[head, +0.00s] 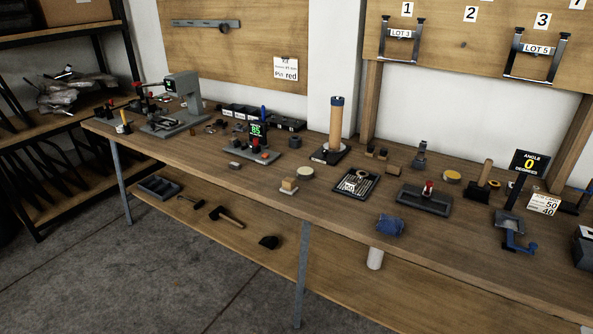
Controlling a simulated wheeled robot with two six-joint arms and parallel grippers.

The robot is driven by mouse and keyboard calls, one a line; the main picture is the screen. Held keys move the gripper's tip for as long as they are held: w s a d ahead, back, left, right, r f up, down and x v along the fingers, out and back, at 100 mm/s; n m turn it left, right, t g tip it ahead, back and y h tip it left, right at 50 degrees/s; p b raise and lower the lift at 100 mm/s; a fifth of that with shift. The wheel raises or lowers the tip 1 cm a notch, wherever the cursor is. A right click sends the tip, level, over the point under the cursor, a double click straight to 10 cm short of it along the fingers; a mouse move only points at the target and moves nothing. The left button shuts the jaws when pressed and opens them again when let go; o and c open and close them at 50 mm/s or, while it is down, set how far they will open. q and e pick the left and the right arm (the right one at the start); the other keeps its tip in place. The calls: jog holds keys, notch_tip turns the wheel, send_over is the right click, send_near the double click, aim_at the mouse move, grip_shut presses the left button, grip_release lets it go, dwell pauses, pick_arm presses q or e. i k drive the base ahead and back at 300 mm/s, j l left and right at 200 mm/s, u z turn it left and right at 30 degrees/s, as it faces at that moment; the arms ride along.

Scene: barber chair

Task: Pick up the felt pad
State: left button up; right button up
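No item is clearly marked as the felt pad, and I cannot tell for sure which one it is. Flat candidates on the long wooden workbench (300,222) are a tan round disc (305,172) near the middle and a yellowish round disc (452,176) further right. A small tan block (288,184) sits on a thin pale base nearby. A crumpled blue cloth (389,225) lies at the bench's front edge. Neither of my grippers is in view.
A grey press (179,102) stands at the left, and a tall wooden cylinder (335,123) at the back. A lower shelf (255,229) holds a mallet (227,215). Floor is clear in front.

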aim_at(288, 187)
jog(key=i+j, duration=0.15)
jog(key=i, duration=0.3)
jog(key=i+j, duration=0.1)
jog(key=i, duration=0.35)
